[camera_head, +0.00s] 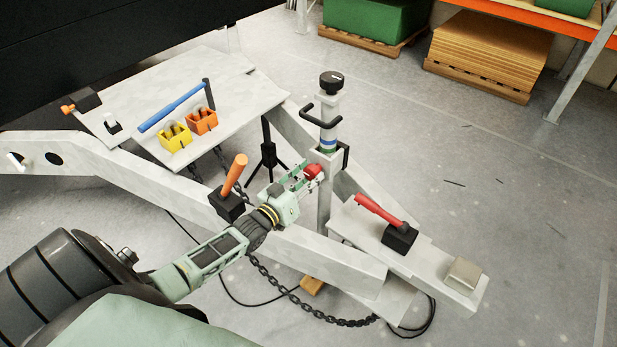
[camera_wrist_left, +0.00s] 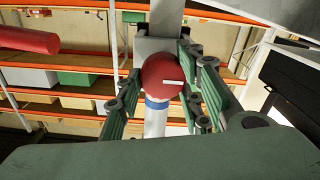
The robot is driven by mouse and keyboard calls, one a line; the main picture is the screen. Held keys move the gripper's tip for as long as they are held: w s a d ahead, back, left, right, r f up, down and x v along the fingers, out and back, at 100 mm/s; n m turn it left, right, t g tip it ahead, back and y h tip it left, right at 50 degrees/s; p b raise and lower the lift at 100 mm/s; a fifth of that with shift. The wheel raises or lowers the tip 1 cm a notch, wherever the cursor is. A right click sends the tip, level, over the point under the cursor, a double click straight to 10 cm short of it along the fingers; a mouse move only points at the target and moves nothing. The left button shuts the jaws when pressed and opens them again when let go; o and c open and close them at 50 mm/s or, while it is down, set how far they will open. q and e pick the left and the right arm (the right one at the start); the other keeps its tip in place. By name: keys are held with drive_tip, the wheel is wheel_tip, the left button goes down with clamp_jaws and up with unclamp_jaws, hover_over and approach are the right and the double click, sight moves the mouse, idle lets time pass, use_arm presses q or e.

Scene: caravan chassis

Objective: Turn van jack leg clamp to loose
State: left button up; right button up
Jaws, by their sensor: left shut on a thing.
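The van jack leg (camera_head: 329,125) stands upright through the white chassis frame, with a black cap and a black crank handle at its top. Its clamp has a round red knob (camera_head: 313,171) on the side facing me. My left gripper (camera_head: 305,178) is shut on the red knob. In the left wrist view the red knob (camera_wrist_left: 163,76), with a white line on its face, sits between the green fingers (camera_wrist_left: 160,95). The blue and white jack tube (camera_wrist_left: 156,115) shows behind it. My right gripper is not in view.
An orange-handled lever (camera_head: 235,174) stands close left of my left gripper. A red-handled lever (camera_head: 380,211) lies to the right on the chassis drawbar. Yellow (camera_head: 174,138) and orange (camera_head: 202,121) blocks sit on the plate. A chain (camera_head: 300,303) hangs below.

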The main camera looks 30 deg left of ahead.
use_arm(q)
drive_tip(key=o, duration=1)
drive_tip(key=shift+s+d+f, duration=0.15)
drive_tip(key=shift+d+f, duration=0.1)
drive_tip(key=shift+f, duration=0.1)
drive_tip(key=shift+o, duration=0.5)
drive_tip(key=shift+r, duration=0.1)
drive_tip(key=shift+a+r, duration=0.1)
drive_tip(key=s, duration=0.8)
drive_tip(key=s+a, duration=0.1)
drive_tip(key=s, duration=0.2)
drive_tip(key=shift+s, duration=0.4)
